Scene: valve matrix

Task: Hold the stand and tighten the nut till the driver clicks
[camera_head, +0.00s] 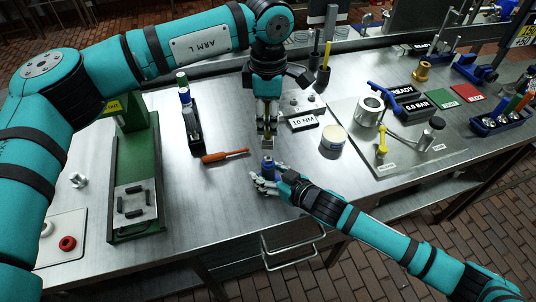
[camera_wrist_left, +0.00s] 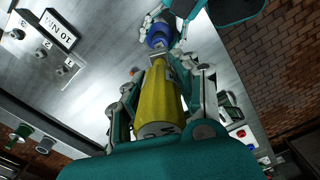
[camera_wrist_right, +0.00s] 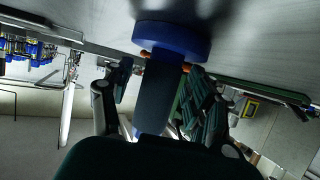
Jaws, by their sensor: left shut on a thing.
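My left gripper (camera_head: 268,120) points down and is shut on the yellow driver (camera_wrist_left: 160,98); the driver's lower end (camera_head: 268,140) shows in the head view. Below it is the small blue stand (camera_head: 267,161), which also shows beyond the driver in the left wrist view (camera_wrist_left: 158,38). My right gripper (camera_head: 264,184) reaches low around the stand. In the right wrist view the stand's dark post (camera_wrist_right: 158,98) and round blue base (camera_wrist_right: 172,38) lie between the fingers, with a gap on the left side, so it looks open. I cannot make out the nut.
An orange-handled screwdriver (camera_head: 225,155) lies left of the stand. A green fixture (camera_head: 133,185) stands left, and a valve plate (camera_head: 400,160) right. The bench's front edge is close to my right arm.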

